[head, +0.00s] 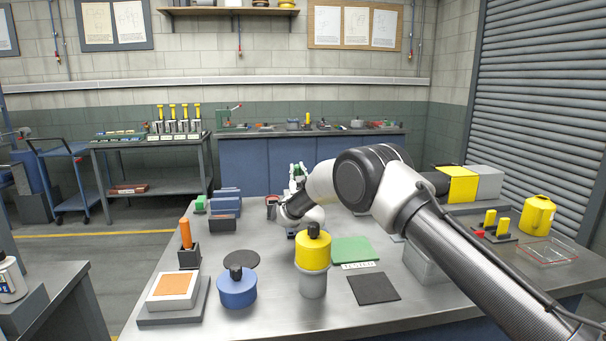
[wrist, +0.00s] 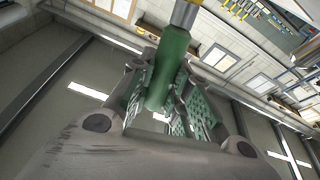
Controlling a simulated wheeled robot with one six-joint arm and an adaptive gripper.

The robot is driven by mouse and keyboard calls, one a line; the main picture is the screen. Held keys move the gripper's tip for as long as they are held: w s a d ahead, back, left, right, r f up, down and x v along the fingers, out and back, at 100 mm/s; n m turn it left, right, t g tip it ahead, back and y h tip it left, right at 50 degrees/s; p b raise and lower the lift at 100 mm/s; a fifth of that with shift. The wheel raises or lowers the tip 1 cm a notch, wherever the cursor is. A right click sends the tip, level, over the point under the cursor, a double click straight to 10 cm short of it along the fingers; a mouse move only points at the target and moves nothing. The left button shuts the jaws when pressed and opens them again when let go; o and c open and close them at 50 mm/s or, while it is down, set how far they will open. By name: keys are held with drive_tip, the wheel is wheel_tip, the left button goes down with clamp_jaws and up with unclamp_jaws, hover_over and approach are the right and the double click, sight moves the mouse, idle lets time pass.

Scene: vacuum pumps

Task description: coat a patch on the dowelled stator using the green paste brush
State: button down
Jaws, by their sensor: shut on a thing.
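The green paste brush (wrist: 170,70) shows large in the wrist view, with its green handle and a silvery ferrule at the top of the picture. My gripper (wrist: 168,100) is shut on its handle, and the patterned green finger pads lie on both sides. In the head view my gripper (head: 298,172) is small, beyond the forearm at the back of the table, partly hidden by my wrist. The brush's bristles are not seen. I cannot tell which part is the dowelled stator; a blue round body with a black knob (head: 237,288) and a yellow-topped grey cylinder (head: 313,270) stand at the front.
An orange-topped block (head: 173,288) sits front left, beside an orange-handled tool in a black holder (head: 189,252). A dark cup (head: 272,208) and blue bins (head: 226,205) stand behind. A green mat (head: 352,249) and black mat (head: 374,289) lie flat. My arm spans the right side.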

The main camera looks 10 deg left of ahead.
drive_tip(key=a, duration=0.1)
drive_tip(key=s+a, duration=0.1)
drive_tip(key=a, duration=0.1)
drive_tip(key=s+a, duration=0.1)
drive_tip(key=shift+s+a, duration=0.15)
drive_tip(key=shift+a, duration=0.05)
drive_tip(key=shift+w+d, duration=0.45)
drive_tip(key=shift+d, duration=1.05)
drive_tip(key=shift+w+d, duration=0.45)
drive_tip(key=shift+d, duration=1.1)
drive_tip(key=shift+w+d, duration=0.45)
drive_tip(key=shift+d, duration=1.05)
drive_tip(key=shift+s+d, duration=0.15)
drive_tip(key=shift+s, duration=0.35)
drive_tip(key=s+a, duration=0.2)
drive_tip(key=a, duration=0.7)
drive_tip(key=shift+s, duration=0.3)
drive_tip(key=shift+a, duration=0.1)
